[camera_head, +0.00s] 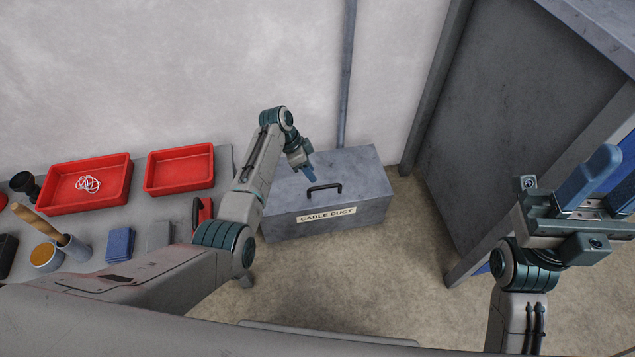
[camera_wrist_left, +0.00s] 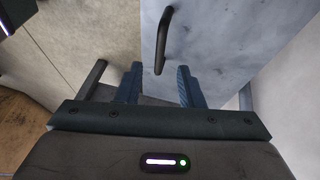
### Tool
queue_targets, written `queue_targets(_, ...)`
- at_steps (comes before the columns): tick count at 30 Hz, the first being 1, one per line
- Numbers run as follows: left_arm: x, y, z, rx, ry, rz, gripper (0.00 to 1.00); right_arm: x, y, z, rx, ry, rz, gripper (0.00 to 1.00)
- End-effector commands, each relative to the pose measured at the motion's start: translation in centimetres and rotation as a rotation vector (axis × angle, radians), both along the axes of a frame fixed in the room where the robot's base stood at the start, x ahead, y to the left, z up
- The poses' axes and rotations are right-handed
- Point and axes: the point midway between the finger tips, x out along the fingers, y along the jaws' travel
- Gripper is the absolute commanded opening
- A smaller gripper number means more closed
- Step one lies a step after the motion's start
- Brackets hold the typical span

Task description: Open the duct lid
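The grey cable duct (camera_head: 362,213) stands on the floor with its lid (camera_head: 358,172) down. A black handle (camera_head: 324,188) is fixed on the lid near the front edge, above a "CABLE DUCT" label. My left gripper (camera_head: 309,173) is over the lid, just behind and left of the handle. In the left wrist view, the left gripper (camera_wrist_left: 159,88) has its blue fingers apart with nothing between them. The handle (camera_wrist_left: 163,42) lies ahead of the fingers, apart from them. My right gripper (camera_head: 605,190) is at the far right, fingers apart and empty, away from the duct.
A grey table on the left bears two red trays (camera_head: 180,170), one with white rings (camera_head: 88,184), a blue block (camera_head: 120,244) and a cup of tools (camera_head: 74,248). A grey cabinet (camera_head: 520,110) stands right of the duct. The floor before the duct is clear.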

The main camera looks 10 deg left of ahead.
Motion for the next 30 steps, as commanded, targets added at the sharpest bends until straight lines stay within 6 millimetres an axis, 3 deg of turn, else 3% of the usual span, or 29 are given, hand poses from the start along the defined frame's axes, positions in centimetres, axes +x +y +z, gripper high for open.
queue_targets(3,-0.2,-1.1,-2.6,0.000,0.002,-0.001,0.34,0.0,0.0,-1.0,0.009,-0.011,-0.007,0.36)
queue_targets(9,-0.3,-2.2,-4.9,0.000,0.000,0.000,0.34,0.1,0.0,-1.7,0.021,-0.017,-0.016,0.36)
queue_targets(22,-0.3,-2.6,-5.6,0.001,-0.001,0.000,0.34,0.1,0.1,-1.7,0.022,-0.017,-0.020,0.36)
queue_targets(27,-0.3,-2.6,-5.6,0.001,-0.001,0.000,0.01,0.1,0.1,-1.7,0.022,-0.017,-0.020,0.36)
queue_targets(30,-0.3,-2.6,-5.6,0.001,0.000,0.000,0.00,0.1,0.1,-1.7,0.022,-0.018,-0.020,0.36)
